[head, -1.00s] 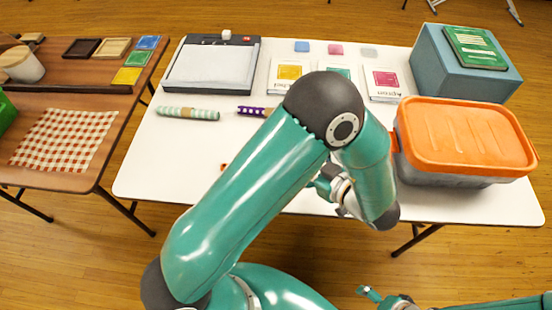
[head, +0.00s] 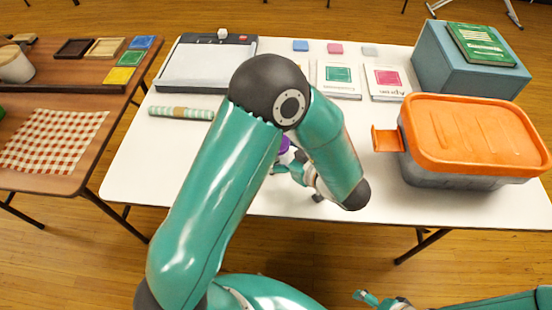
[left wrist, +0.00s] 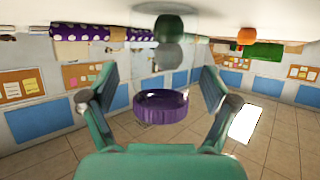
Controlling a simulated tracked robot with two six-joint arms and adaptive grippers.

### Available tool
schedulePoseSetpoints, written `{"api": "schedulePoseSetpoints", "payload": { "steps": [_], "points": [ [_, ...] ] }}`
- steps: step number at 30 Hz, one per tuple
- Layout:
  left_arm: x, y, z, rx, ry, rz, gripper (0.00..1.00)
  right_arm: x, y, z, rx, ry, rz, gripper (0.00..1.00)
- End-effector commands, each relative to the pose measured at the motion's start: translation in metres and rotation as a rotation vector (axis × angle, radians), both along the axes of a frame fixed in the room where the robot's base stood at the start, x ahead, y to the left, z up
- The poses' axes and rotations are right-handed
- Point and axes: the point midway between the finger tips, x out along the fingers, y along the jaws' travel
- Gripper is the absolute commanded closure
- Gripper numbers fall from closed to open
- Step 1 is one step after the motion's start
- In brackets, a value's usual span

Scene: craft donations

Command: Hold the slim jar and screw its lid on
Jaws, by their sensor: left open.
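A purple lid (left wrist: 160,106) shows between the fingers of my left gripper (left wrist: 158,82) in the left wrist view, apart from both. That view is upside down, with the white table along its top. Clear glass with a dark green and a grey part, seemingly the slim jar (left wrist: 169,52), lies between lid and table; whether the lid touches it I cannot tell. In the head view a bit of purple (head: 284,144) shows beside my left gripper (head: 287,168), mostly behind my arm. My left gripper is open. My right gripper (head: 368,299) is low in front of the table.
An orange-lidded bin (head: 470,135) stands at the table's right, a blue box (head: 440,75) with a green book behind it. A paper trimmer (head: 195,70), a striped roll (head: 180,112) and booklets (head: 337,75) lie further back. The front left tabletop (head: 150,165) is clear.

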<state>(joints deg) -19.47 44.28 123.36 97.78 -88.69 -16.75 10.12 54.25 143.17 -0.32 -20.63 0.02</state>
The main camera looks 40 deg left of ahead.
Motion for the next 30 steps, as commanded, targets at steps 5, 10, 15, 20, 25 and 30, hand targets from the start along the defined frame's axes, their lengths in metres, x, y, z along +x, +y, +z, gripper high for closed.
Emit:
{"api": "schedulePoseSetpoints", "payload": {
  "steps": [5,10,15,20,25,30],
  "points": [
    [0.0020,0.0075,-0.0040,0.000,0.000,-0.005,0.13,0.0001,-0.0001,-0.0064,0.000,0.000,0.000,0.00],
    [0.0019,0.0079,-0.0033,0.000,0.000,-0.004,0.13,0.0000,-0.0001,-0.0053,0.000,0.000,0.000,0.00],
    [0.0019,0.0079,-0.0033,0.000,0.000,-0.004,0.21,0.0001,-0.0001,-0.0053,0.000,0.000,0.000,0.00],
    [0.0019,0.0079,-0.0034,0.000,-0.001,-0.004,0.48,0.0001,-0.0001,-0.0053,0.000,0.000,0.000,0.00],
    [0.0019,0.0078,-0.0034,0.000,-0.001,-0.004,0.77,0.0000,-0.0001,-0.0054,0.000,0.000,0.000,0.00],
    [0.0020,0.0077,-0.0033,0.000,-0.001,-0.005,0.84,0.0001,-0.0001,-0.0054,0.000,0.000,0.000,0.00]
  ]
}}
